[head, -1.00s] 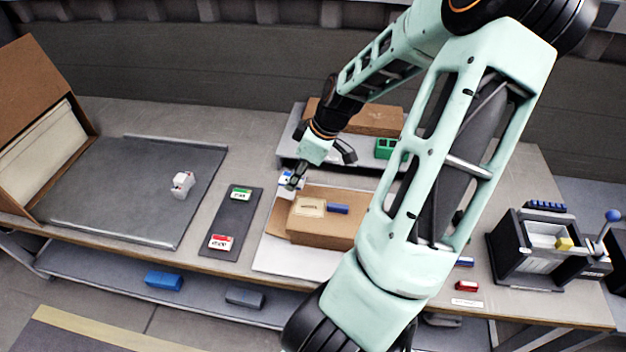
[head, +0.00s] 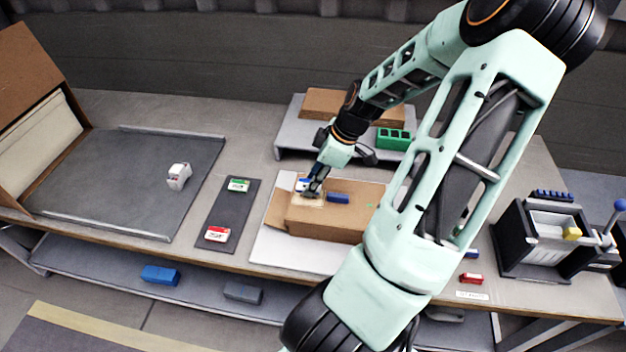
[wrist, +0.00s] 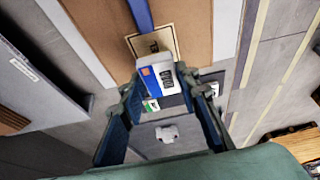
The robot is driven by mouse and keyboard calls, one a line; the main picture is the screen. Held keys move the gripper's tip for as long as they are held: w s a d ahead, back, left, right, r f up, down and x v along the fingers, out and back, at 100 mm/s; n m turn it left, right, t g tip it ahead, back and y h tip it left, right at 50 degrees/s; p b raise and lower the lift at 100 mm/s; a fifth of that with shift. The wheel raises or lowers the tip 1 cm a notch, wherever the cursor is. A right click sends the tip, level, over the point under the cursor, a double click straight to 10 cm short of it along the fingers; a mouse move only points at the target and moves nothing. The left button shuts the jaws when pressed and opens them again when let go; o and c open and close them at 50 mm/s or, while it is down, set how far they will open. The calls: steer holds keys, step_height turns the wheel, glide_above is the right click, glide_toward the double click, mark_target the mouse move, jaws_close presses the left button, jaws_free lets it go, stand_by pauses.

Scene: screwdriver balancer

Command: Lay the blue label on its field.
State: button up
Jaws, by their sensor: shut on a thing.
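The blue label (wrist: 157,78) is a white piece with a blue band and a small orange mark. My gripper (head: 312,193) is shut on it, with one finger on each side in the wrist view. The label also shows in the head view (head: 303,184), partly hidden by the fingers. The field (wrist: 150,41) is a cream, dark-bordered rectangle on top of the brown carton (head: 322,223). The label is over or close to one edge of the field and hides part of it. I cannot tell whether it touches the carton.
A blue strip (head: 338,198) lies on the carton top beside the field. A dark tray (head: 225,220) with a green label (head: 238,185) and a red label (head: 217,234) lies to the left. A raised shelf (head: 292,135) with a green block (head: 393,139) stands behind.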

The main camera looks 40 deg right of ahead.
steer(key=shift+f, duration=0.15)
stand_by(0.4)
steer(key=shift+f+b, duration=0.75)
steer(key=shift+f, duration=0.4)
steer(key=shift+f, duration=0.35)
stand_by(0.4)
steer(key=o, duration=0.9)
steer(key=v, duration=1.2)
